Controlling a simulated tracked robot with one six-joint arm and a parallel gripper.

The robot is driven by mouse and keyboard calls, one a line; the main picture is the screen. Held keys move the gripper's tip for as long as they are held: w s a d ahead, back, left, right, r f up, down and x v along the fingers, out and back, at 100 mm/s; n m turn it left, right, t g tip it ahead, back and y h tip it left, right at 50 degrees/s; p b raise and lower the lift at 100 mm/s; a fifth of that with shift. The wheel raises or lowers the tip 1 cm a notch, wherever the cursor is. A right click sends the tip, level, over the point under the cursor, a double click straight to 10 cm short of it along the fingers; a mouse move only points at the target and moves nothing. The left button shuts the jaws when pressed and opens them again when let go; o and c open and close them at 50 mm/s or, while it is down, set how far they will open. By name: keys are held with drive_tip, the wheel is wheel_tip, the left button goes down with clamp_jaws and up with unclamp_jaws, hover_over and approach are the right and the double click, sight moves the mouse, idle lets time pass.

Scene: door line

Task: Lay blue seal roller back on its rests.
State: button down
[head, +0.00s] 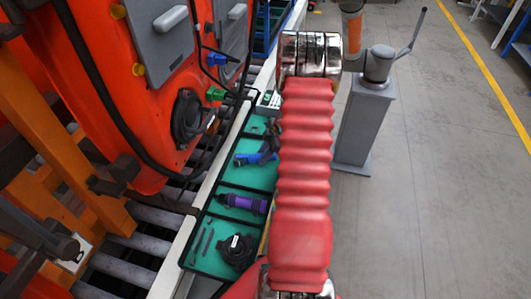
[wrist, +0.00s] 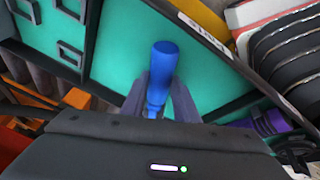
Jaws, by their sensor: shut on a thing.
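The blue seal roller (wrist: 164,65) stands out between the two dark fingers of my gripper (wrist: 160,95) in the wrist view. The fingers are shut on its narrower lower part, and its thick rounded end points away from the wrist. Behind it is the teal floor of a tray. In the head view, my gripper (head: 264,151) shows partly beside my red arm, over the teal tray (head: 258,176), with a bit of the blue roller (head: 241,159) visible. I cannot tell whether the roller touches the tray. I cannot make out its rests.
A purple tool (head: 243,203) and a round black part (head: 237,250) lie in nearer tray compartments. The purple tool also shows in the wrist view (wrist: 262,122). An orange machine (head: 140,90) with hanging cables stands left, above conveyor rollers (head: 120,268).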

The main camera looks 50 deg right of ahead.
drive_tip(key=c, duration=1.4)
unclamp_jaws()
drive_tip(key=shift+r, duration=0.1)
drive_tip(key=v, duration=1.2)
